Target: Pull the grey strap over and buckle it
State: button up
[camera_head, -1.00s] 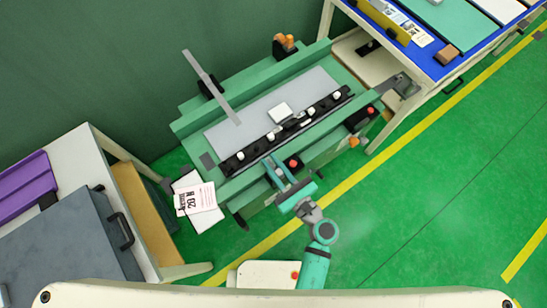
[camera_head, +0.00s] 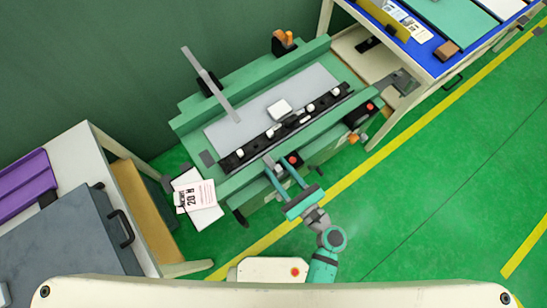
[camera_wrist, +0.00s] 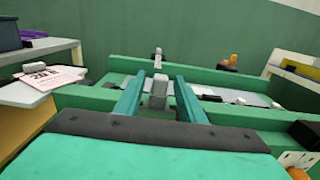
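The grey strap (camera_head: 228,106) is a long straight strip at the left part of the green fixture (camera_head: 190,118). It crosses a black block (camera_head: 208,84) on the back rail and ends above the grey plate. A small grey block (camera_head: 268,162), possibly the buckle, is at the front rail; it also shows in the wrist view (camera_wrist: 159,92). My gripper (camera_head: 279,168) is in front of the fixture, fingers pointing at it. In the wrist view the two teal fingers stand apart on either side of the grey block, with gaps. Nothing is held.
A black bar (camera_head: 262,144) with white clips runs along the grey plate (camera_head: 312,84). A red button (camera_head: 293,159) is close to my right finger. A printed card (camera_head: 196,196) lies left of the fixture. A blue-topped table (camera_head: 440,45) stands right; green floor is clear at lower right.

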jog(key=v, duration=0.7)
jog(key=shift+s+d, duration=0.15)
jog(key=shift+d, duration=0.05)
jog(key=s+a+r+m+t+h, duration=0.1)
jog(key=s+r+m+t+h, duration=0.2)
jog(key=m, duration=0.7)
jog(key=s+a+r+m+t+h, duration=0.15)
jog(key=r+m, duration=0.35)
jog(key=m, duration=0.5)
jog(key=s+a+m+g+h, duration=0.1)
jog(key=s+m+g+h, duration=0.1)
jog(key=m, duration=0.9)
jog(key=s+a+m+g+h, duration=0.2)
jog(key=s+m+h, duration=0.1)
jog(key=m, duration=0.9)
jog(key=shift+s+a+f+h, duration=0.2)
jog(key=shift+s+f+h, duration=0.1)
jog(key=shift+h, duration=0.25)
jog(key=shift+c, duration=0.6)
